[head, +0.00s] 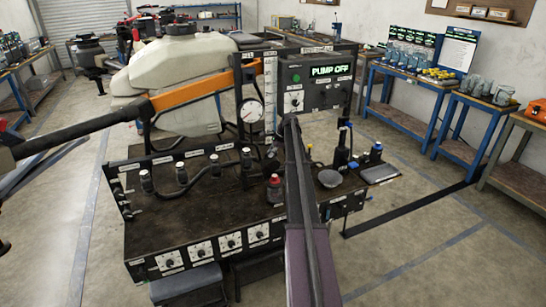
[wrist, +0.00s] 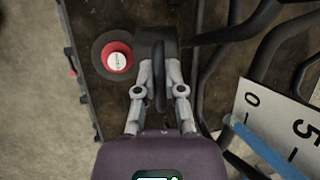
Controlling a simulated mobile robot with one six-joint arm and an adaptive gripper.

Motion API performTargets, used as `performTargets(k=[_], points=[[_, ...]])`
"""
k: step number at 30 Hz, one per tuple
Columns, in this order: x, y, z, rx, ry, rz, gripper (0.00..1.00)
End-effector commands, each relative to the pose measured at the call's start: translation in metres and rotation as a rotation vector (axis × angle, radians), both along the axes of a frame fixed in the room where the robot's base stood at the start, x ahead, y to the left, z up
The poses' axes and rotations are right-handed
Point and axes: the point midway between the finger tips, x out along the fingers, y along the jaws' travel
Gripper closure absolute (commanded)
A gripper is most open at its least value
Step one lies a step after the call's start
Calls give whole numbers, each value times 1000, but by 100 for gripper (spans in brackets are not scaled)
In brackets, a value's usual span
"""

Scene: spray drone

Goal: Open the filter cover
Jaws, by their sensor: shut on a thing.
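In the wrist view, my gripper (wrist: 159,74) has its two grey fingers closed on either side of a narrow black handle. The handle stands on a dark round-edged block (wrist: 157,40), which looks like the filter cover. The cover appears to be in place on the dark bench top; I cannot tell whether it has turned or lifted. In the head view, my arm crosses the middle of the picture, and I cannot make out the fingers or the cover there.
Black hoses (wrist: 262,35) and a white scale (wrist: 285,115) crowd the right side. The panel (head: 330,71) reads PUMP OFF.

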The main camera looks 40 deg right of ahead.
Motion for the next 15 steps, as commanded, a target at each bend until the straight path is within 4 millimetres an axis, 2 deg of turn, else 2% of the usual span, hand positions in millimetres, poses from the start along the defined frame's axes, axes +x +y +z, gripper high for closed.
performTargets(k=[1, 6, 15], points=[[9, -4, 1, 0, -2, -1, 100], [25, -9, 1, -2, -2, -3, 100], [41, -15, -2, -5, -3, -5, 100]])
